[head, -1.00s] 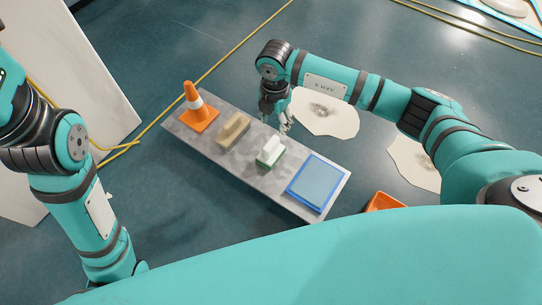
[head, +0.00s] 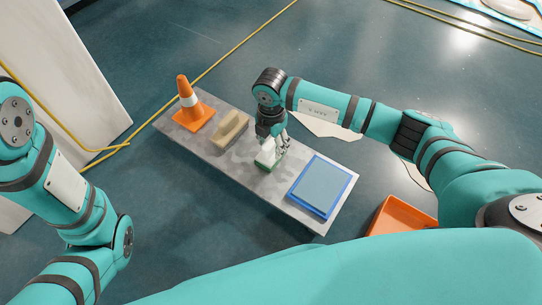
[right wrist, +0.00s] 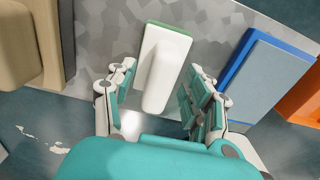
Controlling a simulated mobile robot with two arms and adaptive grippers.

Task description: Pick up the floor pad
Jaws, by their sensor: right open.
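The floor pad, a white-topped block with a raised grip and a green underside (head: 267,158), lies on a grey speckled board near its middle. In the right wrist view the pad (right wrist: 163,58) lies ahead, between the lines of my two fingers. My right gripper (head: 275,146) is open and empty, right over the pad, and partly hides it in the head view. In the right wrist view its fingers (right wrist: 165,88) stand apart on either side of the pad's near end, and I see no grip on it. My left arm shows at the left, but its gripper is out of view.
On the grey board (head: 245,168) a beige block (head: 231,129) and an orange cone (head: 192,108) stand left of the pad. A blue-edged flat pad (head: 320,185) lies to its right. An orange bin (head: 402,215) sits beyond the board's right end.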

